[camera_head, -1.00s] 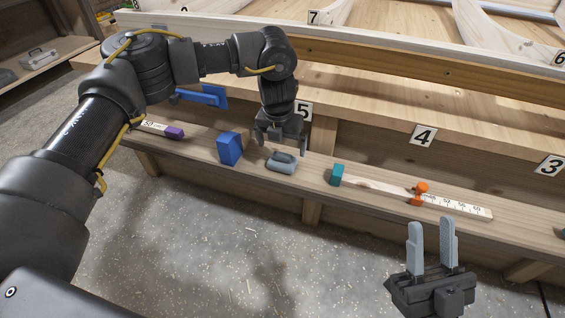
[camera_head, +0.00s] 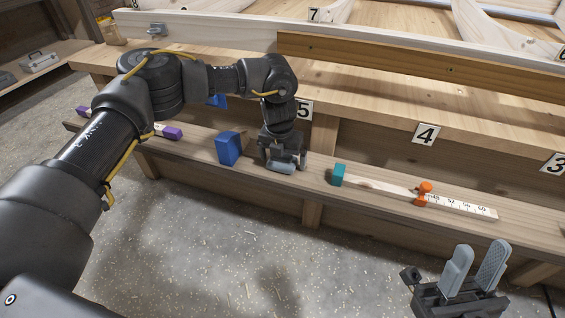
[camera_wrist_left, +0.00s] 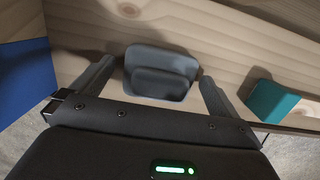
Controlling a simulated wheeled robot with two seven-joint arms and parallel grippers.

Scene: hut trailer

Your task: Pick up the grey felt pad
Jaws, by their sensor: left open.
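The grey felt pad (camera_head: 280,167) lies on the narrow lower shelf below label 5, partly hidden by my left gripper in the head view. In the left wrist view the pad (camera_wrist_left: 160,72) is a rounded grey block with a raised grey part on it. My left gripper (camera_head: 284,164) is right above the pad, pointing down. In the wrist view its two open fingers (camera_wrist_left: 155,88) stand on either side of the pad, with a gap at each side. My right gripper (camera_head: 473,270) is open and empty at the lower right, in front of the shelf.
On the shelf (camera_head: 318,173), a blue block (camera_head: 229,149) stands left of the pad and a teal block (camera_head: 338,174) right of it. Further right lie a white ruler (camera_head: 465,206) and an orange piece (camera_head: 424,193). A purple-ended item (camera_head: 172,133) lies at left.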

